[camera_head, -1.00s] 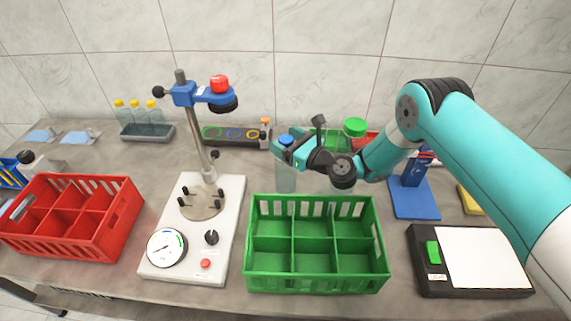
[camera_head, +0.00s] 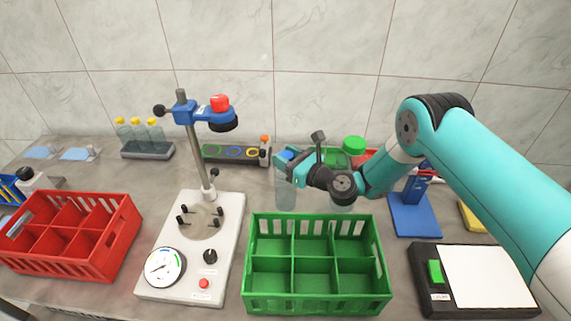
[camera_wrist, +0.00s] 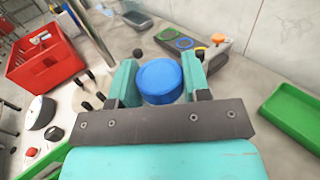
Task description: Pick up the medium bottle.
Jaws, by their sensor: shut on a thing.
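The blue-capped bottle (camera_head: 286,192) has a clear body and stands upright behind the green crate's left part in the head view. Its blue cap (camera_wrist: 160,82) sits between the two teal fingers in the wrist view. My gripper (camera_head: 286,167) is shut on this bottle near its top. In the wrist view my gripper (camera_wrist: 158,84) has a finger on each side of the cap. A larger bottle with a green cap (camera_head: 354,144) stands to the right, its body partly hidden behind my arm. The cap hides the held bottle's base in the wrist view.
The green crate (camera_head: 318,300) with empty compartments is in front. The white capping stand (camera_head: 190,285) with a gauge is left of it, and the red crate (camera_head: 70,262) is farther left. A rack of yellow-capped bottles (camera_head: 147,150) stands at the back left. A blue stand (camera_head: 415,220) is right.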

